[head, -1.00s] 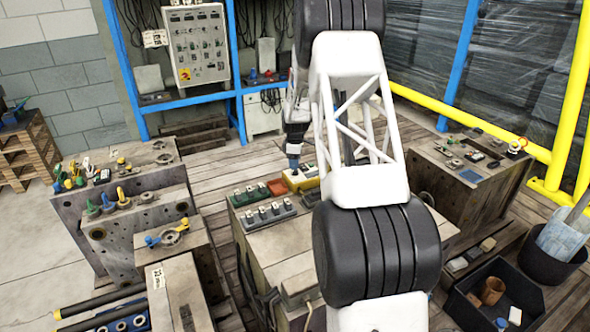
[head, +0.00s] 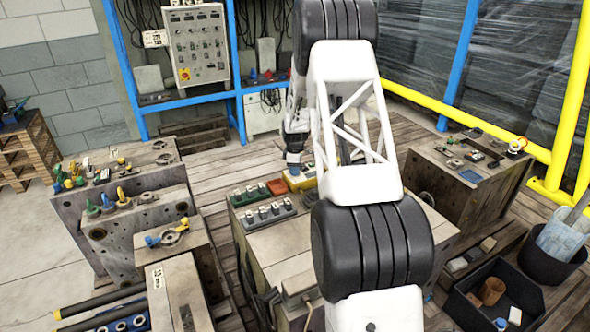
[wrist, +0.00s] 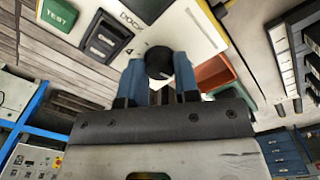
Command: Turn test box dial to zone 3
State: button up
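A cream box with a yellow edge (head: 302,182) stands on the middle block in the head view. In the wrist view, the cream box (wrist: 192,25) bears the word "DOCK" and a "4". A round black dial (wrist: 159,62) with a small white mark sits on it. My gripper (wrist: 160,72) has its two blue fingers on either side of the dial. I cannot tell whether they press on it. In the head view, my gripper (head: 294,165) reaches down to the cream box, partly hidden by my arm.
A red-orange tray (head: 277,187) lies close beside the cream box. A green rack (head: 249,194) and a grey rack (head: 270,212) with small parts stand nearby on the same block. A wall control panel (head: 197,45) is at the back. Heavy mould blocks (head: 140,235) stand left.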

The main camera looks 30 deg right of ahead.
jog(key=shift+c, duration=1.3)
jog(key=shift+m, duration=0.5)
jog(key=m, duration=1)
jog(key=shift+a+m, duration=0.1)
jog(key=shift+m, duration=0.3)
jog(key=m, duration=0.6)
jog(key=shift+g, duration=0.3)
jog(key=m, duration=0.6)
jog(key=shift+w, duration=0.1)
